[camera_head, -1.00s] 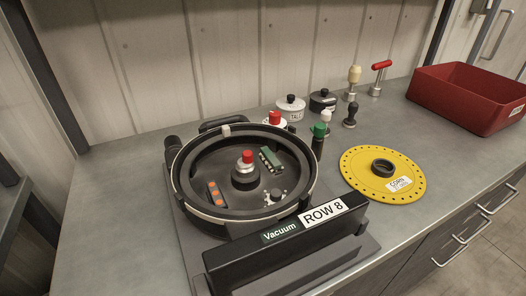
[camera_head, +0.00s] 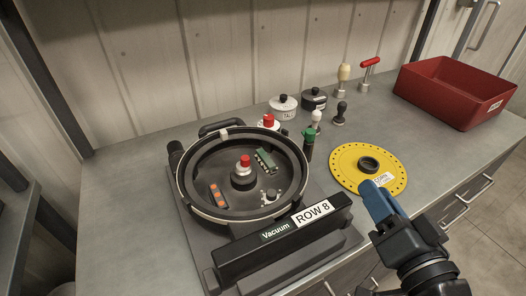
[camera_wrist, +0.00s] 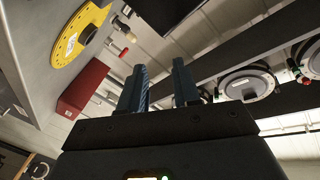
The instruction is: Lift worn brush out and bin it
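The round black seed meter (camera_head: 187,201) lies open on the bench. Inside it, a dark green strip with pale marks (camera_head: 264,160), possibly the brush, lies right of the red-topped hub (camera_head: 244,165). A dark block with orange spots (camera_head: 217,195) lies to the left in the housing. I cannot tell which piece is worn. My gripper (camera_head: 378,190) is at the bench's right front, in front of the yellow disc and away from the meter. In the wrist view its two blue fingers (camera_wrist: 159,68) stand apart with nothing between them. A red open bin (camera_head: 452,97) stands at the back right.
A yellow seed disc (camera_head: 345,172) lies between meter and bin. Lidded pots (camera_head: 284,108), a green-topped bottle (camera_head: 309,142) and several small handled tools (camera_head: 342,77) stand behind. A "ROW 8" Vacuum bar (camera_head: 240,262) fronts the meter. The bench's left side is clear.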

